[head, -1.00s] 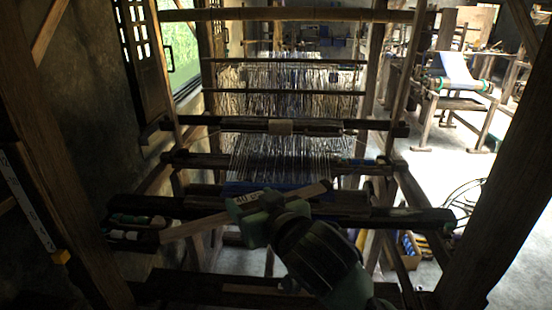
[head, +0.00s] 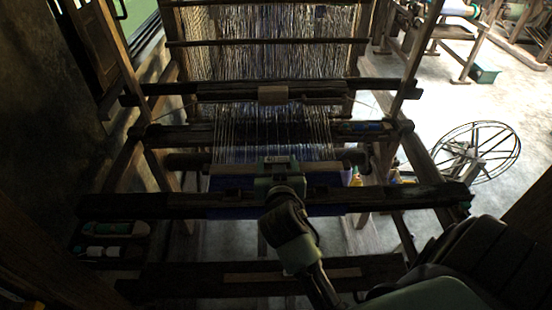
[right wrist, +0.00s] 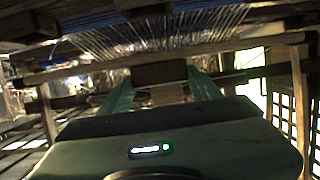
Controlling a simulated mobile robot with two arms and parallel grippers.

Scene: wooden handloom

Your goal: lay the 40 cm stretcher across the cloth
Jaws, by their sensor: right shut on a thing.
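The stretcher (head: 232,169) is a pale wooden bar, now level and crosswise over the near edge of the blue cloth (head: 240,185). My right gripper (head: 280,168) is shut on its middle and hides that part. I cannot tell whether the bar touches the cloth. In the right wrist view my right gripper's green fingers (right wrist: 160,85) stand on both sides of a wooden piece, with a long bar (right wrist: 70,72) running crosswise behind and pale warp threads (right wrist: 190,35) above. My left gripper is not in view.
The loom's dark front beam (head: 390,199) runs in front of the cloth, under my right arm. Shuttles (head: 108,228) lie in a tray at the left. A beam with a pale strip (head: 245,277) is nearer. A spoked wheel (head: 475,152) stands on the floor at right.

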